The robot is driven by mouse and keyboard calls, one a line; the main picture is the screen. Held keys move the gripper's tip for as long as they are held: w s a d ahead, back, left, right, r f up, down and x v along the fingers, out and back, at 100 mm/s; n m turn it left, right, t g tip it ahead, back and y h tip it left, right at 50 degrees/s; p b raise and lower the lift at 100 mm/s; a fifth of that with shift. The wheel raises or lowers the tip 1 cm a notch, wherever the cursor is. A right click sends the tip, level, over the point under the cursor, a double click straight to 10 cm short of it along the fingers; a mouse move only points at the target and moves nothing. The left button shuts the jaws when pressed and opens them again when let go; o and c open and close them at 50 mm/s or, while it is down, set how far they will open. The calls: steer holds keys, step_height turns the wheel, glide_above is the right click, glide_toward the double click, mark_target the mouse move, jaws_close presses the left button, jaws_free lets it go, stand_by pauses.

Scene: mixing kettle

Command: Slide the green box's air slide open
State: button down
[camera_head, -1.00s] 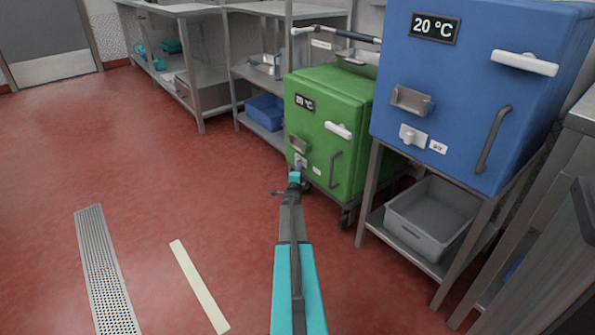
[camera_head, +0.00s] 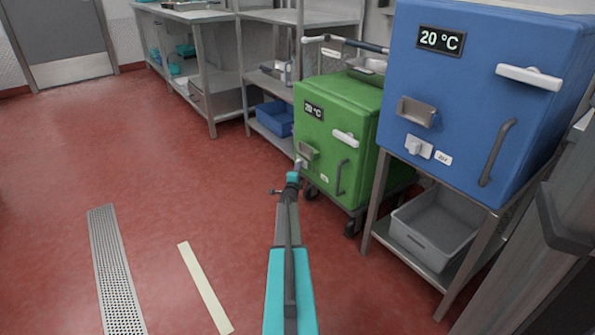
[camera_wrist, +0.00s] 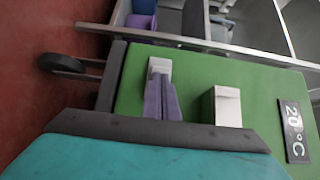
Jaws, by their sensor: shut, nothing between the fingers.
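The green box (camera_head: 330,125) stands on a wheeled frame left of the blue box. Its air slide is mostly hidden behind my gripper in the head view; in the wrist view a pale plate that looks like the air slide (camera_wrist: 160,65) shows at my fingertips. My gripper (camera_head: 299,164) is at the lower left of the green box's front. In the wrist view my gripper (camera_wrist: 159,80) has its purple fingers shut together, with nothing seen between them. The tips overlap the plate's edge; I cannot tell whether they touch it.
A metal hood (camera_wrist: 227,106) juts out beside the air slide. A white handle (camera_head: 345,138) and a dark bar handle (camera_head: 341,178) are on the green front. The blue box (camera_head: 470,95) stands close at right, above a grey bin (camera_head: 435,230). Red floor at left is clear.

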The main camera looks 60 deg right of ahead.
steer(key=s+v, duration=0.2)
steer(key=v, duration=1.1)
steer(key=shift+s+d+p, duration=0.3)
steer(key=shift+d+p, duration=0.1)
steer(key=shift+d, duration=0.1)
stand_by(0.5)
